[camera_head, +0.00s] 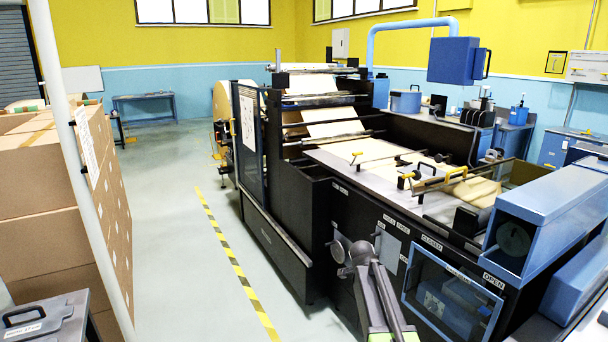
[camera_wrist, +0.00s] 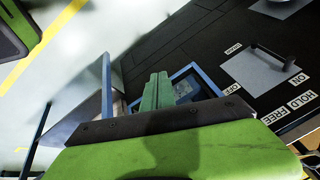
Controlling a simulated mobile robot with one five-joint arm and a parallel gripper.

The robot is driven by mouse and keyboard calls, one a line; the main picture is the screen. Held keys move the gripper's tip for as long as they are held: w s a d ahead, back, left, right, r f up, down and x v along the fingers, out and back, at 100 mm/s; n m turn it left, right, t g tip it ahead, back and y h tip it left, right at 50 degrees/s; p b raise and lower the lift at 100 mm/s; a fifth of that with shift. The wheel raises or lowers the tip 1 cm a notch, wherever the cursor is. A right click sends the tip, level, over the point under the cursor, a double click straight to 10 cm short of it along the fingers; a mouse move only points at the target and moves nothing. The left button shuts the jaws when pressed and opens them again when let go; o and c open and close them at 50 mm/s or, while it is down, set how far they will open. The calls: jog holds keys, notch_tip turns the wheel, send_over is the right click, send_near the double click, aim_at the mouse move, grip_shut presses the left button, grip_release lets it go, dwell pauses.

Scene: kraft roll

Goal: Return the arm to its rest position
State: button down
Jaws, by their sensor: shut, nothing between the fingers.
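My arm (camera_head: 372,280) rises from the bottom middle of the head view, in front of the black machine's side panel. It is bent, with its dark joint near the panel's switch plates. I cannot make out the fingertips in the head view. In the wrist view my gripper (camera_wrist: 155,92) has its green fingers together, with nothing seen between them. A blue-framed part of the machine lies behind the fingers. I cannot tell whether the fingers touch anything.
The black machine (camera_head: 275,235) fills the right side. Its panel has a blue-framed window (camera_head: 452,298). A grey plate with a dark handle (camera_wrist: 268,72) is at the wrist view's right. Stacked cartons (camera_head: 40,200) stand left. The floor (camera_head: 180,240) between is clear, with a striped line.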

jog(key=s+a+n+g+y, duration=0.1)
jog(key=s+a+n, duration=0.3)
jog(key=s+n, duration=0.4)
jog(key=s+a+n+g+y, duration=0.2)
jog(key=s+a+n, duration=0.2)
jog(key=s+n, duration=0.4)
jog(key=shift+s+a+f+n+y+p, duration=0.3)
jog(key=shift+s+a+f+y+p, duration=0.15)
jog(key=shift+s, duration=3.4)
jog(key=shift+d, duration=0.1)
